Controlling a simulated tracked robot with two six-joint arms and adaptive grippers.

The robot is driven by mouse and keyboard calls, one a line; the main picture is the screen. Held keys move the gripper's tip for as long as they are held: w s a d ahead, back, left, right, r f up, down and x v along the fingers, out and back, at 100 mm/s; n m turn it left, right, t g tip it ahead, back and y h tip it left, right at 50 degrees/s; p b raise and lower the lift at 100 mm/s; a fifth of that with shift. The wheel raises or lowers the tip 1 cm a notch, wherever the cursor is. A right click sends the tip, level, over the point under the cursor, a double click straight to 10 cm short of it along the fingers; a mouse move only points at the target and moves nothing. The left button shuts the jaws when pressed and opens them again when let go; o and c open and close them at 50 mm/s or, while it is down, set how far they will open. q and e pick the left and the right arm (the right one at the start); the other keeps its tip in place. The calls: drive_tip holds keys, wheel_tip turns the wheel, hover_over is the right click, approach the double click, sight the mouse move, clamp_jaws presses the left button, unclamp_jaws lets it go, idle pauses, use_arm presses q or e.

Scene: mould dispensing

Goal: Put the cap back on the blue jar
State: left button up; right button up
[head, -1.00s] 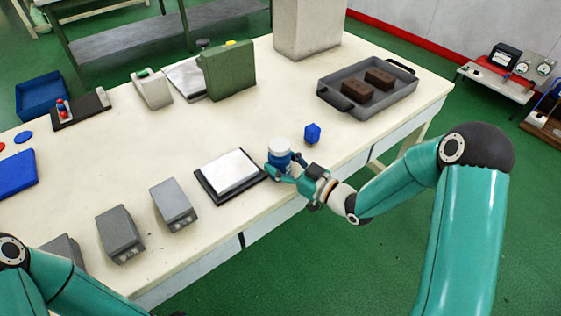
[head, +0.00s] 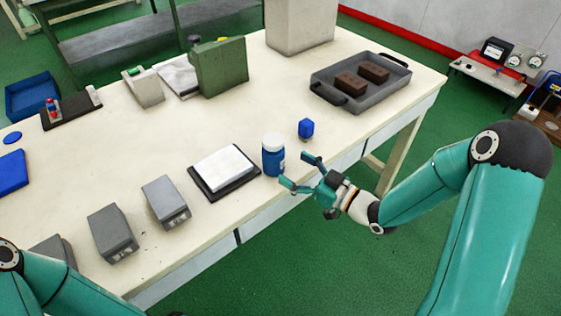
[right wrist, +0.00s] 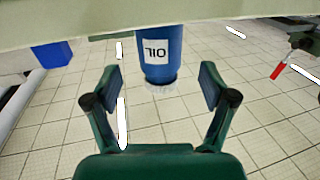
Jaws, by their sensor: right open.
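The blue jar (head: 273,160) stands upright near the table's front edge. Its white cap (head: 273,140) sits on top and looks level. The right wrist view is upside down; there the jar (right wrist: 161,60) has a white label reading OIL, with the pale cap (right wrist: 161,87) at its lower end. My right gripper (head: 298,171) is open and empty, just right of the jar and apart from it. In the right wrist view its two fingers (right wrist: 158,88) are spread wide towards the jar. My left gripper is out of view; only part of that arm shows.
A small blue block (head: 306,129) stands behind and right of the jar. A black-framed white pad (head: 225,169) lies to its left. A grey tray (head: 340,96) with brown bricks is at the back right. Grey boxes (head: 166,200) stand left along the front.

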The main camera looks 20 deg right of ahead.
drive_tip(key=v, duration=0.5)
drive_tip(key=shift+s+d, duration=0.15)
drive_tip(key=shift+s, duration=0.1)
drive_tip(key=a+f+m+g+h, duration=0.1)
drive_tip(key=f, duration=0.2)
drive_tip(key=f+m+g+h, duration=0.1)
drive_tip(key=f, duration=0.3)
drive_tip(key=w+a+f+m+g+h, duration=0.1)
drive_tip(key=f, duration=0.3)
drive_tip(key=shift+w+a+m, duration=0.1)
drive_tip(key=shift+a+m, duration=0.25)
drive_tip(key=shift+m, duration=0.05)
drive_tip(key=s+a+f+m+g+h, duration=0.1)
drive_tip(key=s+a+f+g, duration=0.3)
drive_tip(key=s+f, duration=0.5)
drive_tip(key=s+a+f+m+g+h, duration=0.2)
drive_tip(key=s+a+f+m+g, duration=0.2)
drive_tip(key=s+f+g, duration=0.3)
drive_tip(key=shift+s+f, duration=0.9)
drive_tip(key=shift+f, duration=0.05)
drive_tip(key=shift+a, duration=0.15)
wheel_tip(320, 180, up, 7)
drive_tip(key=p, duration=0.6)
drive_tip(key=shift+f, duration=0.2)
